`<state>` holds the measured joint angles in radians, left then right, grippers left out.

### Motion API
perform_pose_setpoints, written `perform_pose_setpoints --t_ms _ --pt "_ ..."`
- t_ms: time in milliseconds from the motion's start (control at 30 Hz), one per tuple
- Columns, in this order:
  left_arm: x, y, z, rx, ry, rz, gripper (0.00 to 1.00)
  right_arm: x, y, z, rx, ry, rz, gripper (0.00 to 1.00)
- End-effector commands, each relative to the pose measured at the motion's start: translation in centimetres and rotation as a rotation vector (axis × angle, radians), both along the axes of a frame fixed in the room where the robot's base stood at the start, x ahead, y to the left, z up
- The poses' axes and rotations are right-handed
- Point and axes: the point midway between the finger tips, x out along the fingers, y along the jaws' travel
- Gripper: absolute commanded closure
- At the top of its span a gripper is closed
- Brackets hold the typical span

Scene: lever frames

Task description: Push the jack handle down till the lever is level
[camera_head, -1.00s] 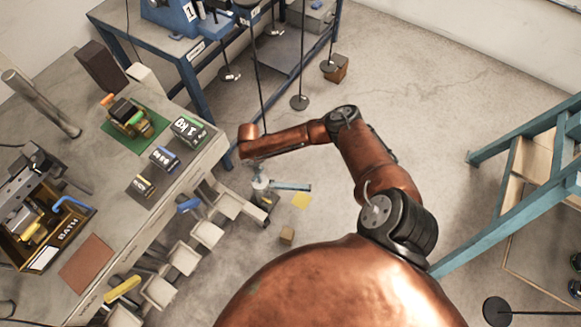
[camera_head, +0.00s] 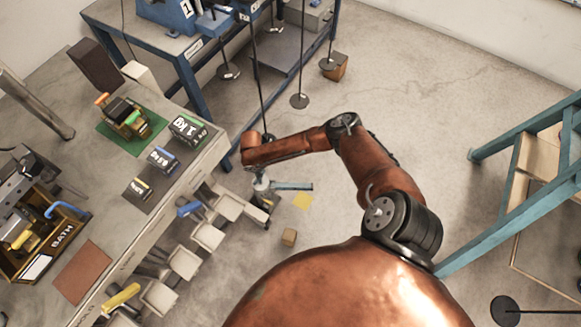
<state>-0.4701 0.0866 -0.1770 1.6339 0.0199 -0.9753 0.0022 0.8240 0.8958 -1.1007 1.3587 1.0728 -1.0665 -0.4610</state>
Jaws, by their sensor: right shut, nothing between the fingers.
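A thin teal bar (camera_head: 293,186), which looks like the jack handle, sticks out to the right from a small pale grey body (camera_head: 261,184) low beside the workbench end. The bar looks about horizontal in the picture. My right arm reaches over from the right, with its copper wrist just above and left of the bar. My right gripper (camera_head: 256,168) is small, mostly hidden under the wrist, and shut with nothing in it. I cannot tell whether it touches the bar. The lever cannot be made out clearly. My left gripper is out of view.
A workbench on the left carries a green mat (camera_head: 134,130), labelled weights (camera_head: 188,129) and a BATH box (camera_head: 45,235). A blue bench (camera_head: 190,75) with hanging rods and discs stands behind. A teal frame (camera_head: 520,155) is at right.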

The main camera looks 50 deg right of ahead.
Motion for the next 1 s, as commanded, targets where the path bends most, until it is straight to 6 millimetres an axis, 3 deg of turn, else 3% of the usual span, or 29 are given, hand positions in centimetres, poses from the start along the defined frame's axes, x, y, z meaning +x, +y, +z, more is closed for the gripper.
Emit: perform_pose_setpoints --t_ms 133,533,1000 --pt "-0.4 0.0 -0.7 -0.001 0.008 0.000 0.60 -0.1 0.1 -1.4 0.002 0.002 0.001 1.00" --pt "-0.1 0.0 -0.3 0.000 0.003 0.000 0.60 -0.1 0.2 -0.7 0.003 0.000 0.001 1.00" --pt "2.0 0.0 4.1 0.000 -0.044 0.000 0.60 0.0 0.1 5.5 0.003 -0.003 0.000 1.00"
